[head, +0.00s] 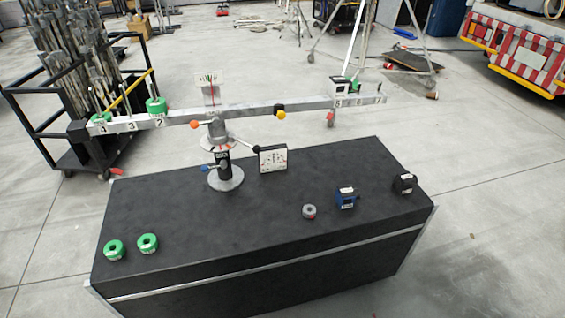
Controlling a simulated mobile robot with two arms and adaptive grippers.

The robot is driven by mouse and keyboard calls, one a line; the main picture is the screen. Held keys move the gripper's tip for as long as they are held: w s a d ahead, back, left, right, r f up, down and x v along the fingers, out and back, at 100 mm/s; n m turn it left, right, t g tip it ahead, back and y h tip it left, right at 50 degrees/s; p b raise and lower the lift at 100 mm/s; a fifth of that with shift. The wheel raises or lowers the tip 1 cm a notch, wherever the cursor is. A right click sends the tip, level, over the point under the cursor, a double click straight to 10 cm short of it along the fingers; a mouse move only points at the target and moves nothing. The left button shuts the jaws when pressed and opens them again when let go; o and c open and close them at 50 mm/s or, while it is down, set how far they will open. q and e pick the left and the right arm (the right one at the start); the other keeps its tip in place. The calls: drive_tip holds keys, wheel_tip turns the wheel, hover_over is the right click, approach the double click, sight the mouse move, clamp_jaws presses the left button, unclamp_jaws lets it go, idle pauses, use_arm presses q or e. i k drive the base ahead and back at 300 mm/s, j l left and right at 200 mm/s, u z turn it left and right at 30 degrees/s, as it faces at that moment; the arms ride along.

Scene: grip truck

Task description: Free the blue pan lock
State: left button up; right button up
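A balance with a long metal beam (255,110) stands on a dark column (224,164) with a round grey base (226,180). A small blue lever (206,168), which looks like the pan lock, sticks out to the left of the lower column. It is too small to tell how it is set. A rod with a black ball (256,149) reaches right from the column. An orange knob (194,124) and a yellow knob (281,115) sit along the beam. Neither of my grippers shows.
The balance stands on a black bench (235,230). A dial card (273,158) stands right of the column. Two green rings (148,243) lie front left. A grey ring (309,211), blue block (346,198) and black block (405,183) sit at right. The front middle is clear.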

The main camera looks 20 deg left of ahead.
sight(224, 165)
drive_tip(key=j+z, duration=0.3)
drive_tip(key=j, duration=0.15)
drive_tip(key=k+j+z, duration=0.1)
drive_tip(key=j+z, duration=0.2)
drive_tip(key=j, duration=0.15)
drive_tip(key=k+j+z, duration=0.15)
drive_tip(key=j+z, duration=0.2)
drive_tip(key=k+j+z, duration=0.3)
drive_tip(key=j, duration=0.2)
drive_tip(key=i+j, duration=0.05)
drive_tip(key=i, duration=0.05)
